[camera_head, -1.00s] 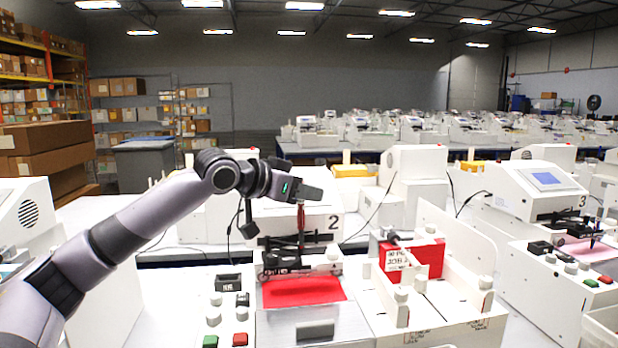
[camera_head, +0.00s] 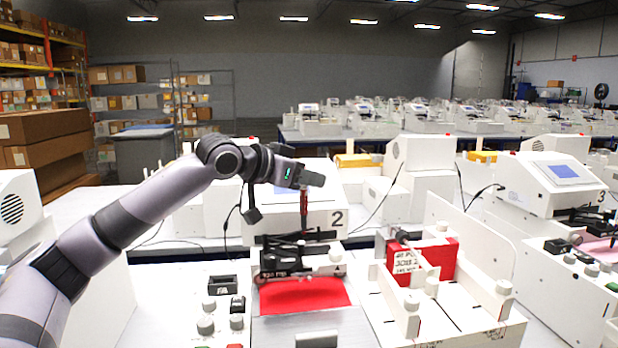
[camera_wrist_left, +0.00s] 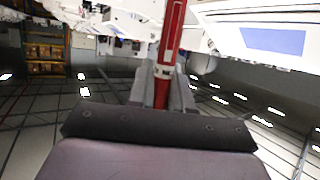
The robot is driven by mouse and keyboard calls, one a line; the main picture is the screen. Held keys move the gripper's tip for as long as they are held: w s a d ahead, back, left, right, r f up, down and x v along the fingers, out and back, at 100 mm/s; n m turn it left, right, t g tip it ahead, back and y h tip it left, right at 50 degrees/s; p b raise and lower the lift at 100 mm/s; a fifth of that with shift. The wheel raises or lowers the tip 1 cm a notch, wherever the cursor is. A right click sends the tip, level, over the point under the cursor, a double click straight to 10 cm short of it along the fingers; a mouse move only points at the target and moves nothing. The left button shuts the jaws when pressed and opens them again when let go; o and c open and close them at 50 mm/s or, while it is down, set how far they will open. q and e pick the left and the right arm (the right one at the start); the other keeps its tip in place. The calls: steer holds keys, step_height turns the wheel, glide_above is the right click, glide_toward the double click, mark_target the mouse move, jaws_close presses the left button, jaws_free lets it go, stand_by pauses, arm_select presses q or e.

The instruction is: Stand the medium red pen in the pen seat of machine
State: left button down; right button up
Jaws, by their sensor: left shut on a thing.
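The red pen (camera_head: 304,208) hangs upright below my left gripper (camera_head: 304,182), over machine 2 (camera_head: 292,216). In the left wrist view the red pen (camera_wrist_left: 169,45) stands between the two fingers of my left gripper (camera_wrist_left: 163,88), which is shut on it. The pen's lower end is just above or at the black carriage (camera_head: 285,261) of machine 2; I cannot tell if it touches. The pen seat itself is too small to make out. My right gripper is not in view.
A red sheet (camera_head: 305,294) lies on the machine's bed. To its right is a white tray unit (camera_head: 440,318) with a red folder (camera_head: 437,258). Buttons and knobs (camera_head: 206,325) sit to the left. Machine 3 (camera_head: 552,196) stands at right.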

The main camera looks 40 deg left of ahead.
mark_target(301, 203)
arm_select(q)
steer(key=shift+f, duration=0.1)
step_height(301, 203, down, 6)
steer(key=b, duration=0.4)
steer(key=shift+r+b, duration=0.2)
steer(key=shift+b, duration=0.1)
steer(key=shift+p, duration=0.6)
stand_by(1.3)
steer(key=shift+f+b, duration=2.55)
steer(key=shift+f, duration=0.65)
steer(key=shift+f+b, duration=0.7)
steer(key=shift+f, duration=0.25)
steer(key=c, duration=1)
jaws_free()
steer(key=shift+o, duration=0.2)
steer(key=shift+s+a, duration=0.15)
